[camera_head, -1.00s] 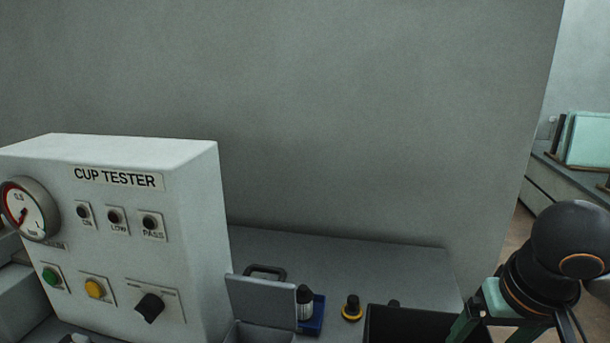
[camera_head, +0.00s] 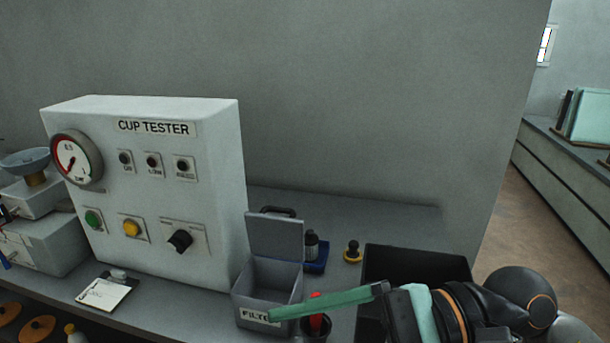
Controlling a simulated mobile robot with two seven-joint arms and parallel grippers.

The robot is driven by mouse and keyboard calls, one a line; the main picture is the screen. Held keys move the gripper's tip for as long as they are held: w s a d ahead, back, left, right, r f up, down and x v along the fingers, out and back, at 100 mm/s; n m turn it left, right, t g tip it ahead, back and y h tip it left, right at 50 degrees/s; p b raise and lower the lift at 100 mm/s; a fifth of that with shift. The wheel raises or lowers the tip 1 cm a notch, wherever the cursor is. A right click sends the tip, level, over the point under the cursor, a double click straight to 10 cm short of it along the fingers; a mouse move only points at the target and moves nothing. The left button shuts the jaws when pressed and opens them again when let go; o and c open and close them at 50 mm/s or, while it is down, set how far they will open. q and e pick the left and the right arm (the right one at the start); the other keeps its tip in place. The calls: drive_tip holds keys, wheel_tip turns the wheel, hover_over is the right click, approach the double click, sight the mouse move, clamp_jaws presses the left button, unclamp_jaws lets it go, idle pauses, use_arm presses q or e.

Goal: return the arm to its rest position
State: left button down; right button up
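My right arm (camera_head: 470,310) comes in from the lower right. Its gripper (camera_head: 325,304) points left, in front of the grey box labelled FILTER and over a dark cup with a red-topped item (camera_head: 316,322). One long green finger shows; I cannot tell whether the gripper is open or shut. No held object can be made out. My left arm and gripper are not in view.
A black bin (camera_head: 415,262) is close behind my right arm. A blue tray (camera_head: 315,255) with a bottle and a black-and-yellow knob (camera_head: 353,252) sit behind. A notepad (camera_head: 104,292) lies left.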

drive_tip(key=w+d+r+m+t+y, duration=0.25)
drive_tip(key=w+r+m+t, duration=0.2)
drive_tip(key=m+t, duration=0.4)
drive_tip(key=w+d+r+m+t+y, duration=0.25)
drive_tip(key=r+m+t+y, duration=0.2)
drive_tip(key=m, duration=0.75)
drive_tip(key=w+d+f+m+t+h, duration=0.6)
drive_tip(key=m+h, duration=0.4)
drive_tip(key=m, duration=0.4)
drive_tip(key=w+d+f+m+t+h, duration=0.35)
drive_tip(key=d+f+m+h, duration=0.3)
drive_tip(key=m+h, duration=0.55)
drive_tip(key=s+d+f+m+g+h, duration=0.15)
drive_tip(key=f+m+g, duration=0.3)
drive_tip(key=f, duration=0.45)
drive_tip(key=s+d+f+m+g, duration=0.3)
drive_tip(key=f+m, duration=0.3)
drive_tip(key=f, duration=0.3)
drive_tip(key=s+a+f+m+g, duration=0.1)
drive_tip(key=s+f+m+g, duration=0.4)
drive_tip(key=s+f+g, duration=0.7)
drive_tip(key=a+f+t+y, duration=0.3)
drive_tip(key=f+t, duration=0.5)
drive_tip(key=f, duration=0.4)
drive_tip(key=shift+s+a, duration=0.2)
drive_tip(key=shift+a, duration=0.55)
drive_tip(key=shift+r, duration=0.1)
